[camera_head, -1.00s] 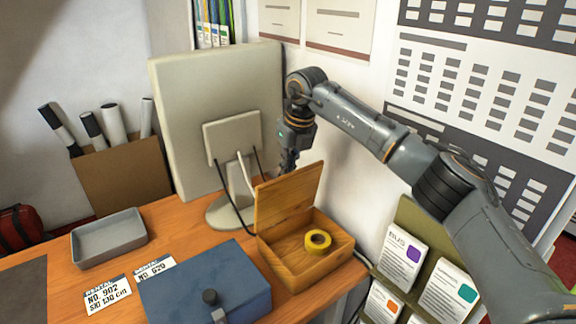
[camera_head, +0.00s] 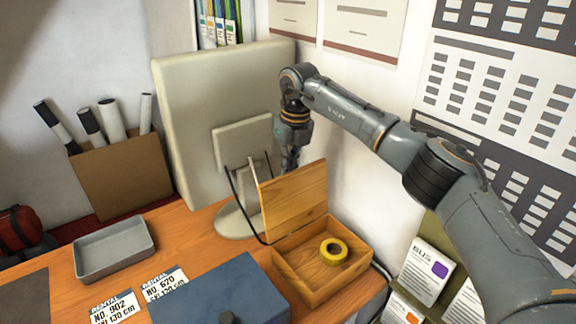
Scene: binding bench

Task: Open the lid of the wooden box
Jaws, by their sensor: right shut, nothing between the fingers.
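The wooden box (camera_head: 318,287) stands on the orange desk, towards its right side. Its lid (camera_head: 293,201) is raised at the back edge and stands about upright, so the inside is open to view. A yellow tape roll (camera_head: 333,251) lies inside the box. My right gripper (camera_head: 288,164) points down behind the lid, beside the monitor. It is shut and empty, and its fingertips are partly hidden by the lid, so I cannot tell whether they touch it. My left gripper is out of view.
The monitor (camera_head: 222,95) stands close to the left of my right gripper, with the wall behind it. A blue box (camera_head: 215,292) sits left of the wooden box. A grey tray (camera_head: 114,247) and label cards (camera_head: 165,283) lie further left on the desk (camera_head: 190,232).

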